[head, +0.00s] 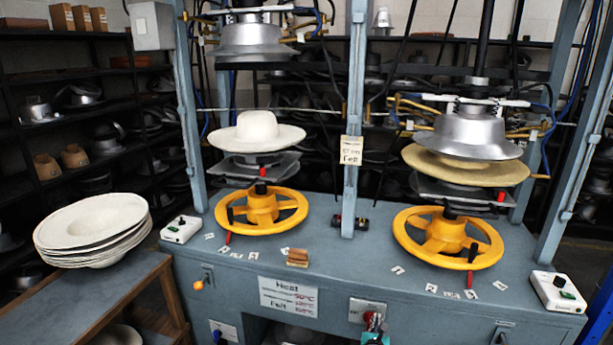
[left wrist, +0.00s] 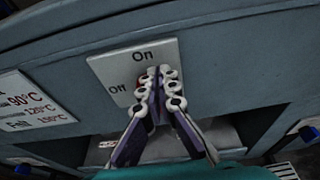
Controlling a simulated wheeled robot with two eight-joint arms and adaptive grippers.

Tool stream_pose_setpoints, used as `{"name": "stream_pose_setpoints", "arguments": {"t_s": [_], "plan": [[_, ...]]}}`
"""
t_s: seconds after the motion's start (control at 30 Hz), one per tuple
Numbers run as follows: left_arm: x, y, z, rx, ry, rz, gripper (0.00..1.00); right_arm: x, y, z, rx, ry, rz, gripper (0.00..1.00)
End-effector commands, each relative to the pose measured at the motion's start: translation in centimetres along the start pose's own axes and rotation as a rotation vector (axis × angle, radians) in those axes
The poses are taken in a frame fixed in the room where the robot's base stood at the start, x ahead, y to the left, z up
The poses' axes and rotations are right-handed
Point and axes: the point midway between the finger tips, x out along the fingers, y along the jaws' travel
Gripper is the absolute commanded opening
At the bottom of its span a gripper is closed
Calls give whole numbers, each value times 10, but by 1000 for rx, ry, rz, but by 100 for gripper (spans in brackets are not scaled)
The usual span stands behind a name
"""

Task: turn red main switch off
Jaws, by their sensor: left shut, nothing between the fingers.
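The main switch's white plate (head: 358,311) is on the front panel of the blue-grey bench. A bit of the red switch (head: 368,317) shows in the head view. In the left wrist view the plate (left wrist: 112,75) reads "On" at the top and "Off" at the left. My left gripper (left wrist: 158,85) is shut, with its fingertips together in front of the plate's middle. The left gripper (head: 376,324) also shows low in the head view. My right gripper is not in view.
A temperature sign (head: 288,297) is left of the switch. Two yellow handwheels (head: 262,222) are on the bench top. A stack of white hats (head: 92,230) is on a side table at left. An open recess lies below the switch.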

Motion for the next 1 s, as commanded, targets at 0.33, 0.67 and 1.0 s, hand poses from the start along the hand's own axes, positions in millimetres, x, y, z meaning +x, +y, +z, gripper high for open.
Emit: {"name": "stream_pose_setpoints", "arguments": {"t_s": [0.33, 0.67, 1.0], "plan": [[0, 0, -1, 0, 0, 0, 0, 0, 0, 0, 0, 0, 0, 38], [0, 2, -2, -1, 1, 1, 0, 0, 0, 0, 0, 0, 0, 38], [0, 10, 1, 0, 0, 1, 0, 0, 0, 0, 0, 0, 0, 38]]}}
